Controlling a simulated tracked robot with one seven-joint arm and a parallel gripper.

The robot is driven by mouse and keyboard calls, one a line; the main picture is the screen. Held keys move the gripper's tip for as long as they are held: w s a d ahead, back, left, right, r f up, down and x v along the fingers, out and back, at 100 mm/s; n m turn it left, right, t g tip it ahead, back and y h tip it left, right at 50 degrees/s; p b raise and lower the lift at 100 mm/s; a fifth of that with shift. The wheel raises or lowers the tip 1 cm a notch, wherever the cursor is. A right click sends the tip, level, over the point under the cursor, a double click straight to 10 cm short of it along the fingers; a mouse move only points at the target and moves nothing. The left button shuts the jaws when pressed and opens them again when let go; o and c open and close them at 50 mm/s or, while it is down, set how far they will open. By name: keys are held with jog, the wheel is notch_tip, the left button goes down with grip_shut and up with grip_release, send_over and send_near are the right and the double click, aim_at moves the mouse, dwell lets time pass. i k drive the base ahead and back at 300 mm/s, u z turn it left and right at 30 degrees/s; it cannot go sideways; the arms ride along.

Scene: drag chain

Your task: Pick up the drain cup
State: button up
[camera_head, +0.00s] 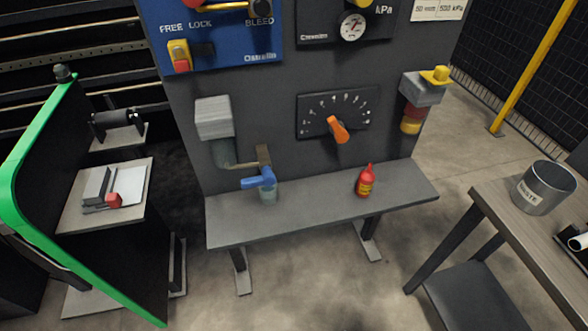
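My gripper is not in view.
A red bottle (365,182) stands on the shelf right of the cup. A metal waste bin (545,188) stands on a table at right. A green-edged black panel (40,150) is at left. Open floor (330,285) lies in front of the shelf.

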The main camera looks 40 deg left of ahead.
aim_at(268, 196)
jog(key=u, duration=0.05)
jog(key=k, duration=2.15)
jog(key=u, duration=1.05)
jog(key=i, duration=1.2)
jog(key=u, duration=0.05)
